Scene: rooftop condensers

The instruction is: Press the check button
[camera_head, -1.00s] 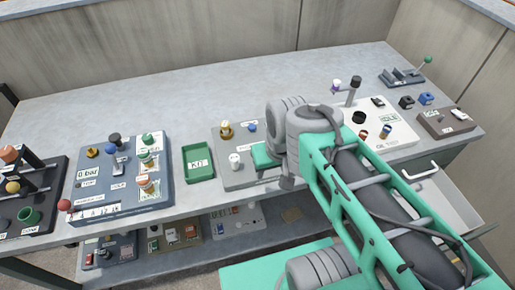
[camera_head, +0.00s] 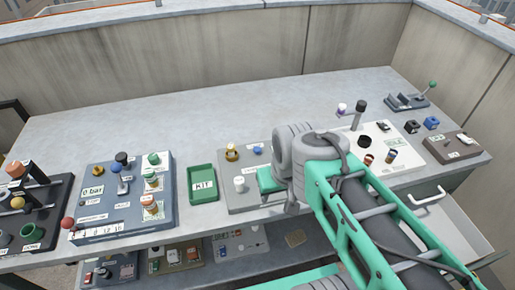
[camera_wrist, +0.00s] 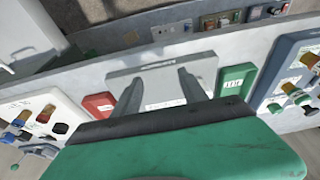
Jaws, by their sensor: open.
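I cannot pick out a button marked check in either view. A grey panel (camera_head: 247,200) on the bench carries a brass knob (camera_head: 232,152), a blue knob (camera_head: 258,150) and a white button-like cap (camera_head: 240,184); my arm hides its right part. In the wrist view, my gripper (camera_wrist: 158,88) is open and empty, its two fingers apart over a grey panel (camera_wrist: 190,66) with a pale label between them. My green gripper body covers the lower part of that view. The fingertips are hidden in the head view, and I cannot tell whether they touch the panel.
A green KIT tray (camera_head: 202,198) stands left of the grey panel, with a blue-grey bar panel (camera_head: 100,205) beyond it. A red tray (camera_wrist: 98,104) shows in the wrist view. A white panel (camera_head: 410,160) with knobs is at right, above an open drawer (camera_head: 462,225). The bench's rear is clear.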

